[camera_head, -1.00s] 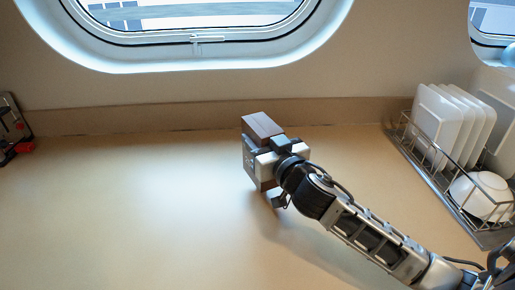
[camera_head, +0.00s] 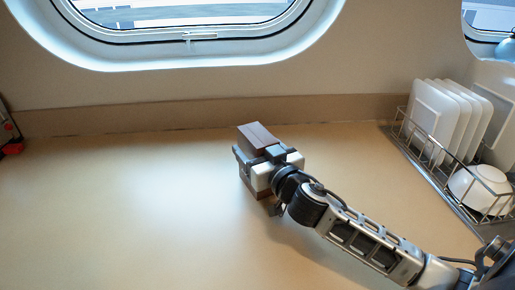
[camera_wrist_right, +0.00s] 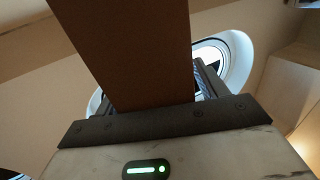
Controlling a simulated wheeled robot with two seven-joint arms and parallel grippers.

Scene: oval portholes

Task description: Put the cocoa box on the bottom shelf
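The cocoa box (camera_head: 256,137) is a brown box. My right gripper (camera_head: 246,163) is shut on it, with a finger on its left side, and the box is tilted a little. In the right wrist view the brown box (camera_wrist_right: 125,50) fills the middle, in front of the gripper's palm, and one finger (camera_wrist_right: 208,78) shows beside it. I cannot tell for sure whether the box is clear of the counter. My left gripper is not in view. No shelf shows in these frames.
A wire dish rack (camera_head: 440,178) with several white plates (camera_head: 437,115) and a white bowl (camera_head: 478,188) stands at the right. A dark and red object (camera_head: 10,140) is cut off at the left edge. The counter (camera_head: 110,210) is clear at left and middle. An oval window (camera_head: 185,40) is behind.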

